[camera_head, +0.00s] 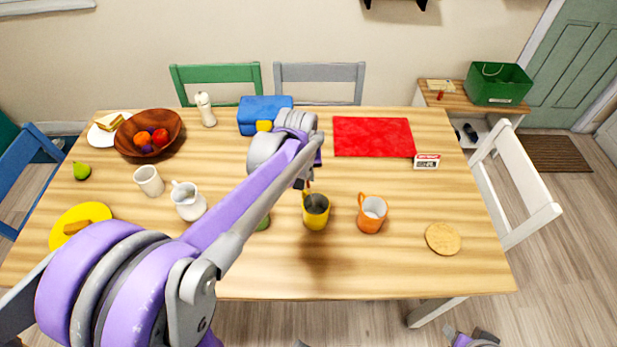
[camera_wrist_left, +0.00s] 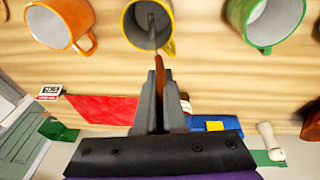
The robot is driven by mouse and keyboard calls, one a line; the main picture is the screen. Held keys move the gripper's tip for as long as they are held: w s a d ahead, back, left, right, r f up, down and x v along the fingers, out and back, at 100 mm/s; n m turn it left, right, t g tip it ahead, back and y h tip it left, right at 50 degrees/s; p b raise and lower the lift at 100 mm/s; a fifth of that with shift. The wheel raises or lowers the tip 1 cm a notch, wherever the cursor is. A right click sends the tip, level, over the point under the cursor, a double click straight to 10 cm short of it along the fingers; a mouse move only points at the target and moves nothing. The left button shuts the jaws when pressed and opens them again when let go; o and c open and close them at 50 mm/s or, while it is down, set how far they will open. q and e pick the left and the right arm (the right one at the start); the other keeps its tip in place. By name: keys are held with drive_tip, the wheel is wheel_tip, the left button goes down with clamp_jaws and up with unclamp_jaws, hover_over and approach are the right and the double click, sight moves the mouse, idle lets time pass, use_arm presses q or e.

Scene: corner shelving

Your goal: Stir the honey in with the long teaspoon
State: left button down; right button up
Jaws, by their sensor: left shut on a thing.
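The yellow mug (camera_head: 323,222) stands upright near the table's front middle; it also shows at the top of the left wrist view (camera_wrist_left: 131,31). The long teaspoon has a grey metal end (camera_wrist_left: 152,32) inside this mug and a brown handle (camera_wrist_left: 161,66). My left gripper (camera_head: 303,183) is above the mug's far side, shut on the handle, with its fingers clear in the left wrist view (camera_wrist_left: 160,85).
An orange mug (camera_head: 371,222) stands close right of the yellow one. A green mug (camera_wrist_left: 266,30) is on the other side, mostly hidden by my arm in the head view. A white jug (camera_head: 188,205) and cup (camera_head: 149,181) stand left. The right front is mostly clear around a cork coaster (camera_head: 442,239).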

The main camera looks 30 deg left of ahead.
use_arm(q)
drive_tip(key=r, duration=0.1)
drive_tip(key=r+p, duration=0.2)
drive_tip(key=r, duration=0.1)
drive_tip(key=shift+w+a+r, duration=0.1)
drive_tip(key=shift+w+a, duration=0.15)
drive_tip(key=shift+a, duration=0.15)
use_arm(e)
drive_tip(key=r, duration=0.1)
drive_tip(key=w+r, duration=0.1)
drive_tip(key=r, duration=0.1)
drive_tip(key=shift+r, duration=0.1)
use_arm(q)
wheel_tip(320, 180, up, 5)
drive_tip(key=p, duration=0.2)
drive_tip(key=shift+p, duration=0.35)
use_arm(e)
drive_tip(key=r, duration=0.1)
drive_tip(key=w+r, duration=0.1)
drive_tip(key=r, duration=0.1)
drive_tip(key=shift+w+r, duration=0.4)
drive_tip(key=shift+s, duration=0.15)
use_arm(q)
drive_tip(key=shift+a, duration=0.1)
use_arm(e)
drive_tip(key=shift+a, duration=0.1)
